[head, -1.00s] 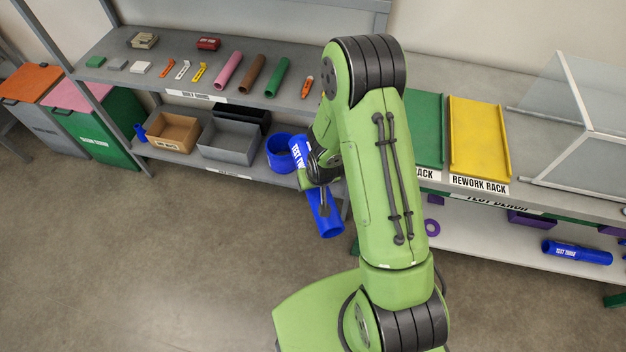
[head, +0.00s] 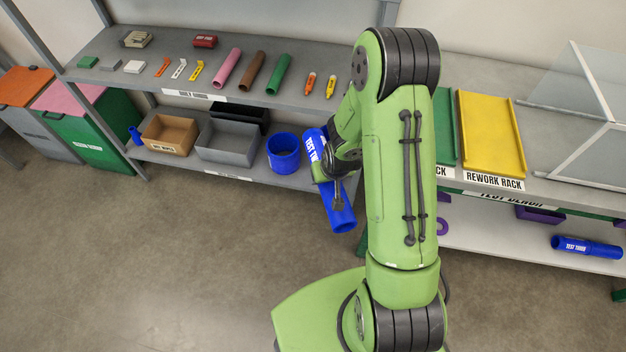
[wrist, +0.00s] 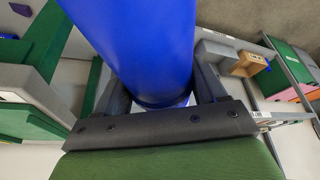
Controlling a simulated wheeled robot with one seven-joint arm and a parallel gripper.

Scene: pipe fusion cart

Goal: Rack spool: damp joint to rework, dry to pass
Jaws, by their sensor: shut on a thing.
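My gripper (head: 327,172) is shut on a blue spool (head: 342,216) and holds it tilted in the air, in front of the shelf and bench. The spool has white lettering near its upper end, partly hidden by my arm. In the wrist view the blue spool (wrist: 145,45) fills the space between the jaws. No joint or dampness can be made out on it. The yellow rework rack (head: 490,135) lies on the bench at right, with its label in front. The green rack (head: 446,130) beside it is partly covered by my arm, and only the end of its label shows.
A clear-panelled box (head: 580,95) stands right of the yellow rack. Another blue tube (head: 587,247) lies on the lower bench shelf. The left shelf holds coloured pipes (head: 252,74), markers, bins (head: 226,142) and a blue bucket (head: 283,152). The floor in front is clear.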

